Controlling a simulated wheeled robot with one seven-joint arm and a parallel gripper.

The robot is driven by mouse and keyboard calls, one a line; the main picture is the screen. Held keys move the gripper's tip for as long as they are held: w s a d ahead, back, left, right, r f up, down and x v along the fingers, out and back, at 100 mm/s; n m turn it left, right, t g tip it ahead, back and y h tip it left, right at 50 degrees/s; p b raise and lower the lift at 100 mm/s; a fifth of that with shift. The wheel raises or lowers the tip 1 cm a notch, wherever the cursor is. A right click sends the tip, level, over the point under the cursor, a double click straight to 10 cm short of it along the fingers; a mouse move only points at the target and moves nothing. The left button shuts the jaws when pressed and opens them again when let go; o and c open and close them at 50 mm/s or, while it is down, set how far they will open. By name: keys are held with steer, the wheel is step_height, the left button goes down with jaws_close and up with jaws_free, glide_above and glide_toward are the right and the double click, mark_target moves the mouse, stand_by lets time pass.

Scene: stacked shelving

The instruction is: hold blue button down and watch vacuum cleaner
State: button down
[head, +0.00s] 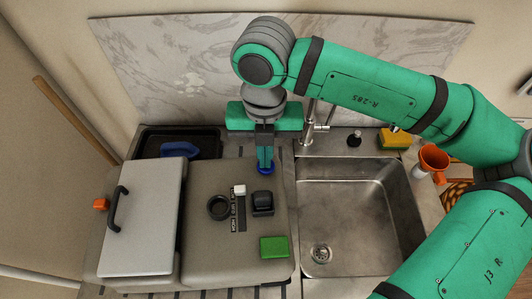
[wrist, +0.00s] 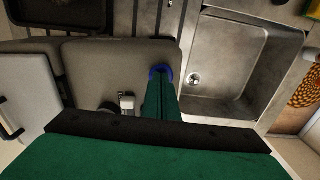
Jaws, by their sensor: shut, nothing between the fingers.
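The blue button (head: 265,170) sits near the back right corner of the top of a grey-beige machine (head: 205,255), which may be the vacuum cleaner. My gripper (head: 265,163) is shut and empty, pointing down with its fingertips at the button. In the wrist view the shut fingers (wrist: 160,90) cover part of the blue button (wrist: 161,70). They look to be touching it, but I cannot tell how far it is pressed. The machine top also carries a green block (head: 274,247), a black round knob (head: 218,207), a white slider (head: 239,189) and a black switch (head: 262,203).
A steel sink (head: 355,215) with a faucet (head: 318,128) lies right of the machine. A grey lid with a black handle (head: 118,208) covers its left part. A black tray (head: 205,142) with a blue item stands behind. An orange cup (head: 434,158) and yellow sponge (head: 394,139) are right.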

steer(key=shift+s+f, duration=0.1)
steer(key=shift+f, duration=1)
steer(key=shift+s+a, duration=0.1)
steer(key=shift+s, duration=0.15)
stand_by(2.1)
steer(key=shift+w, duration=0.2)
stand_by(0.8)
step_height(320, 180, up, 14)
steer(key=shift+r, duration=0.2)
stand_by(0.5)
steer(key=shift+w, duration=0.15)
stand_by(0.3)
